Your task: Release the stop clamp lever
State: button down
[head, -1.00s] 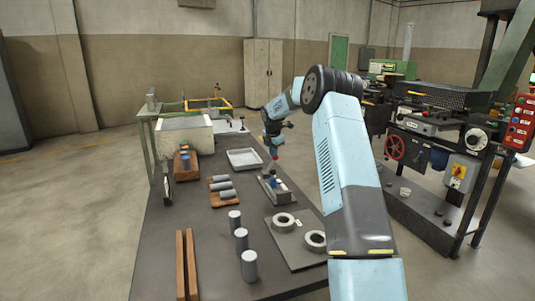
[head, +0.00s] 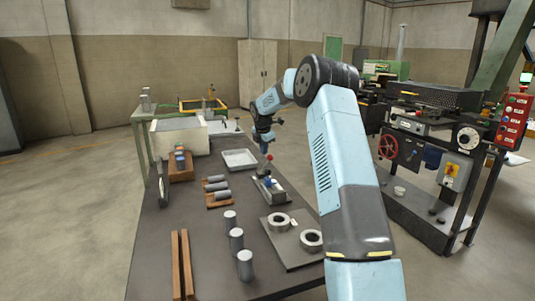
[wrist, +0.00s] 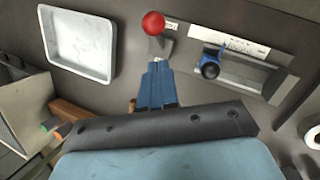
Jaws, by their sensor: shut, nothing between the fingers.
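The lever's red ball knob (wrist: 153,23) stands beside a grey metal block (wrist: 235,75) in the wrist view. In the head view the red knob (head: 269,157) shows at the block (head: 270,191) near the middle of the table. The block carries a blue round part (wrist: 210,66) and a pale label strip. My gripper (wrist: 157,64) is shut and empty, with its blue fingers pointing toward the knob. Its tips appear just below the knob in the wrist picture; I cannot tell whether they touch it. In the head view my gripper (head: 264,151) is small and partly merges with the knob.
A pale tray (head: 240,159) lies behind the block. Grey cylinders (head: 236,240) stand in front, and a plate (head: 292,240) with two rings lies to the right. A wooden rack (head: 218,198) with lying cylinders is to the left.

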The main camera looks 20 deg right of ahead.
jog(key=d+v, duration=0.1)
jog(key=v, duration=0.8)
jog(key=shift+s+r, duration=0.1)
jog(key=shift+r, duration=0.15)
jog(key=s+a+r+m, duration=0.3)
jog(key=s+r, duration=0.1)
jog(key=s, duration=0.5)
jog(key=s+a+r+m, duration=0.3)
jog(key=s+r+m, duration=0.15)
jog(key=s, duration=0.45)
jog(key=s+a+r+m, duration=0.3)
jog(key=s+r, duration=0.2)
jog(key=s, duration=0.4)
jog(key=s+f+m, duration=0.2)
jog(key=s+m, duration=0.2)
jog(key=s, duration=0.6)
jog(key=s+a+f+m+t+y, duration=0.1)
jog(key=s+m, duration=0.3)
jog(key=s, duration=0.6)
jog(key=s+a+f+m, duration=0.1)
jog(key=s+f+m, duration=0.3)
jog(key=s, duration=0.6)
jog(key=shift+t+y, duration=0.3)
jog(key=shift+t, duration=0.1)
